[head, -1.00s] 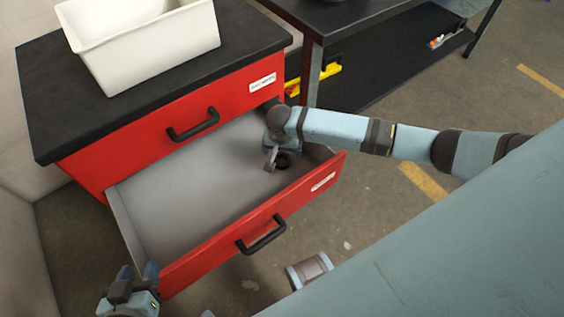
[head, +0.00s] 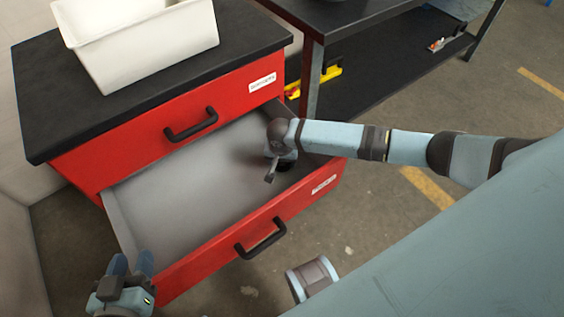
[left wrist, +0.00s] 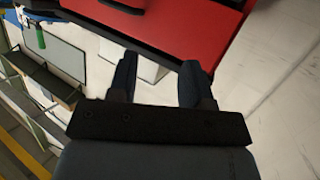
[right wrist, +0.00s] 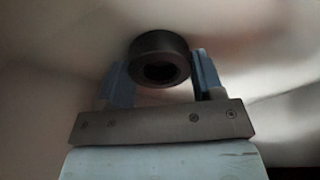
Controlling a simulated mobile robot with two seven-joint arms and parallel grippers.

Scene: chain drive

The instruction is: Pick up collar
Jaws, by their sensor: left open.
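The collar (right wrist: 160,58) is a dark, thick ring with a round hole, inside the open drawer. In the right wrist view it sits between the fingertips of my right gripper (right wrist: 160,72), close to both fingers. I cannot tell whether both fingers touch it. In the head view my right gripper (head: 275,172) points down into the drawer's right end, and the arm partly hides the collar. My left gripper (head: 132,265) is open and empty outside the drawer, near its front left corner. Its spread fingers also show in the left wrist view (left wrist: 158,80).
The red cabinet's lower drawer (head: 215,250) is pulled out, and the rest of its floor is bare. A white bin (head: 150,50) stands on the black cabinet top. A dark workbench (head: 345,20) with a lower shelf stands at the back right.

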